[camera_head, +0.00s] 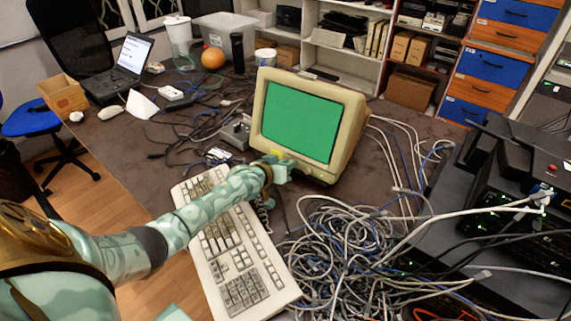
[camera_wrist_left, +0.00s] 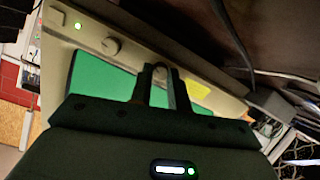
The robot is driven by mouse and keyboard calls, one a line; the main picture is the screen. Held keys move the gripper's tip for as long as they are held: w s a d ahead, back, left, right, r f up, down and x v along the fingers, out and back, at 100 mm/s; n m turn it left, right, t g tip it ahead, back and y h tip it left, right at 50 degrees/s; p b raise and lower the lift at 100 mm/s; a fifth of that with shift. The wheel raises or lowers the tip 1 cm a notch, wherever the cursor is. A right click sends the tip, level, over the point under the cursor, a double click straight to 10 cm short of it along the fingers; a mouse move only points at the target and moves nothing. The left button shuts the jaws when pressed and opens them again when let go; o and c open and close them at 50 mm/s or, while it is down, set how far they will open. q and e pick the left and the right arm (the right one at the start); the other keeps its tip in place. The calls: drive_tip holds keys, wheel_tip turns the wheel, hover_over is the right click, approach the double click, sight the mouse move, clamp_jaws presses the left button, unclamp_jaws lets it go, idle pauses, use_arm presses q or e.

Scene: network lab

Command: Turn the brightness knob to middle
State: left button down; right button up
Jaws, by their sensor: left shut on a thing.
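A beige CRT monitor (camera_head: 348,140) with a plain green screen (camera_head: 300,122) stands on the table. My left arm reaches across the keyboard, and my left gripper (camera_head: 282,169) is at the front lower edge of the monitor, hiding the controls in the head view. In the left wrist view, my left gripper (camera_wrist_left: 158,78) is shut on a small round knob (camera_wrist_left: 159,71) on the lower bezel, its fingers on either side. A second knob (camera_wrist_left: 111,46) and a green light sit farther along the bezel. A yellow label (camera_wrist_left: 199,92) is beside the fingers. The knob's pointer is too small to read.
A beige keyboard (camera_head: 262,255) lies under my left arm. A big tangle of cables (camera_head: 345,240) covers the table right of it. Black network gear (camera_head: 515,190) stands at the right. A laptop (camera_head: 125,65) and an orange ball (camera_head: 213,58) are at the back.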

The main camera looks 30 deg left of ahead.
use_arm(q)
drive_tip(key=n, duration=0.2)
drive_tip(key=shift+n+h, duration=0.3)
drive_tip(key=n, duration=0.2)
drive_tip(key=shift+f+n, duration=0.15)
drive_tip(key=shift+n, duration=0.15)
drive_tip(key=n+b, duration=0.1)
drive_tip(key=n, duration=0.3)
drive_tip(key=shift+t, duration=0.3)
drive_tip(key=n+b, duration=0.1)
drive_tip(key=n, duration=0.3)
drive_tip(key=shift+s+f+h, duration=0.1)
drive_tip(key=shift+f+h, duration=0.05)
drive_tip(key=shift+h, duration=0.15)
drive_tip(key=n, duration=0.3)
drive_tip(key=shift+t, duration=0.3)
drive_tip(key=shift+n+b, duration=0.4)
drive_tip(key=shift+n, duration=1.8)
drive_tip(key=c, duration=1.3)
unclamp_jaws()
